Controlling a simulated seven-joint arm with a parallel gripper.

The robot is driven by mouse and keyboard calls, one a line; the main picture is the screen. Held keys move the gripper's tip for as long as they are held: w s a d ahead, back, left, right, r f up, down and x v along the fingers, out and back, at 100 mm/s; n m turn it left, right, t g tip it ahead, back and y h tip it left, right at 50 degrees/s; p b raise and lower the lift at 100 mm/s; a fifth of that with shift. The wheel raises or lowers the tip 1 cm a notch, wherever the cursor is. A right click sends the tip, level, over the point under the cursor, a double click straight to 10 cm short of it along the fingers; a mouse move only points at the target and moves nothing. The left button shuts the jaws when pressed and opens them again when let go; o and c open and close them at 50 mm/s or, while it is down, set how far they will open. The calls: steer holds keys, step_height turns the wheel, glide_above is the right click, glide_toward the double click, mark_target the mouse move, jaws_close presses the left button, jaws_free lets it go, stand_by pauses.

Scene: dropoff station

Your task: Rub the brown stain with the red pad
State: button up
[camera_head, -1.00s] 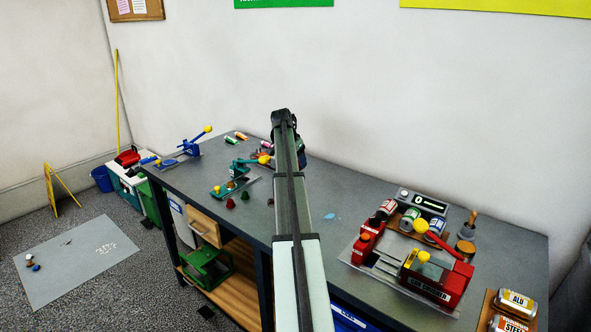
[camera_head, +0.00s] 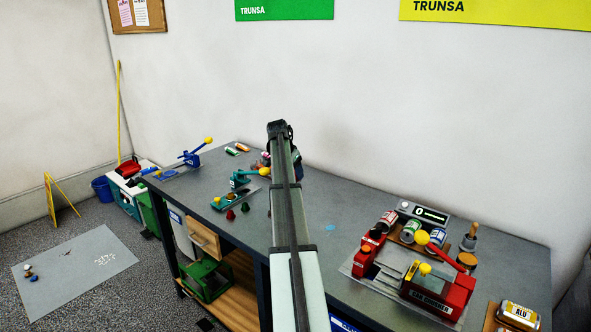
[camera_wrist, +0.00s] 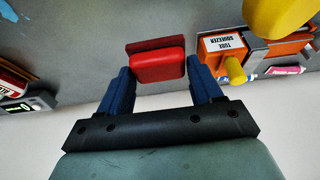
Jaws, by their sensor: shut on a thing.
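In the wrist view the red pad (camera_wrist: 157,66) sits between the two blue fingers of my gripper (camera_wrist: 160,78). My gripper is shut on it. Grey tabletop lies beyond the pad; I cannot tell whether the pad touches it. In the head view my arm hides the gripper and the pad. I cannot make out a brown stain in either view; part of the table is hidden behind my arm. A small blue stain (camera_head: 330,228) lies on the table right of my arm.
An orange tube squeezer (camera_wrist: 225,47) is close to the right finger. A red can crusher (camera_head: 435,290) stands on the right of the table. A teal press (camera_head: 240,182) and a blue press (camera_head: 195,155) stand to the left. Bare table lies right of my arm.

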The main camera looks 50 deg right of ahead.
steer(key=a+f, duration=0.2)
steer(key=a, duration=0.6)
steer(key=shift+a+f, duration=0.15)
steer(key=shift+f, duration=3.55)
steer(key=shift+a+f, duration=0.25)
steer(key=shift+a, duration=0.5)
steer(key=shift+c, duration=0.8)
steer(key=shift+a, duration=3)
steer(key=shift+d, duration=3.8)
steer(key=shift+s+a, duration=0.15)
steer(key=shift+s, duration=0.1)
steer(key=shift+a, duration=3.6)
steer(key=shift+w+d+r, duration=0.1)
steer(key=shift+d+r, duration=0.05)
steer(key=shift+d, duration=3.75)
step_height(320, 180, up, 8)
steer(key=shift+a, duration=0.15)
